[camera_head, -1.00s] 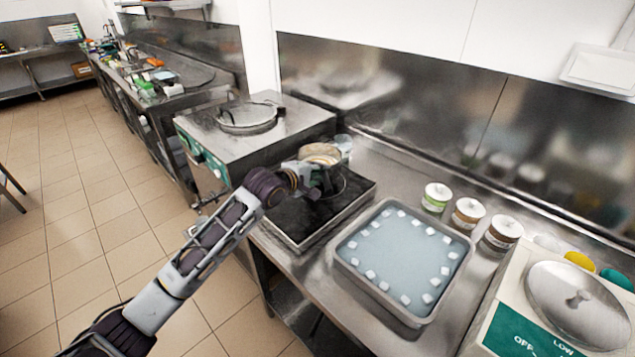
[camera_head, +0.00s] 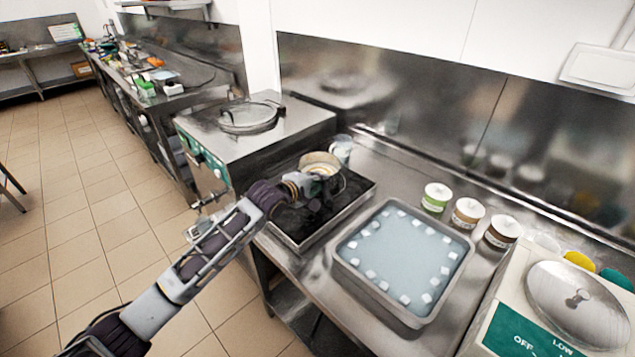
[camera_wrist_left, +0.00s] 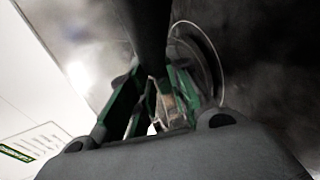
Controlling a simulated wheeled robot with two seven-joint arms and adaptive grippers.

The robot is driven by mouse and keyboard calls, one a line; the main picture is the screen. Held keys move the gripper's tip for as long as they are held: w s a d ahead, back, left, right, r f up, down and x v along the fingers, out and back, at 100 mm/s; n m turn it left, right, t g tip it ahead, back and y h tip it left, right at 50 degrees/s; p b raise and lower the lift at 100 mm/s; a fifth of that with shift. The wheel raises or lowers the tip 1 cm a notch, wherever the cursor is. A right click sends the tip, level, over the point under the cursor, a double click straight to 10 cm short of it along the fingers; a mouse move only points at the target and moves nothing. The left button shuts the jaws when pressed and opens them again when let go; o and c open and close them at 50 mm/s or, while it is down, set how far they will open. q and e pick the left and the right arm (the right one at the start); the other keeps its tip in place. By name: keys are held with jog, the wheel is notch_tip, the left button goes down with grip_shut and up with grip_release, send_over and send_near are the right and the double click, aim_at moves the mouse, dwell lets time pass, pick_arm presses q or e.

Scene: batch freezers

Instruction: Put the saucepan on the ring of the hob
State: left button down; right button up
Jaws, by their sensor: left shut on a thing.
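The saucepan (camera_head: 320,160), a small metal pan with a tan inside, is over the back part of the black hob (camera_head: 283,226) in the head view. My left gripper (camera_head: 318,192) is shut on its handle, in front of the pan. In the left wrist view the green fingers (camera_wrist_left: 152,100) close around a dark bar that looks like the handle (camera_wrist_left: 150,35). The hob's ring is mostly hidden behind the gripper and pan. I cannot tell whether the pan's base touches the hob. My right gripper is not in view.
A steel machine with a round lid (camera_head: 248,117) stands behind and left of the hob. A clear jug (camera_head: 341,148) is close behind the pan. A tray with white cubes (camera_head: 347,275) and several lidded tubs (camera_head: 436,197) stand to the right.

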pick_arm(q)
jog(key=shift+r, duration=0.1)
jog(key=c, duration=1.7)
grip_release()
jog(key=shift+f, duration=0.2)
jog(key=o, duration=0.4)
jog(key=shift+c, duration=0.2)
jog(key=shift+r, duration=0.15)
jog(key=v, duration=1.2)
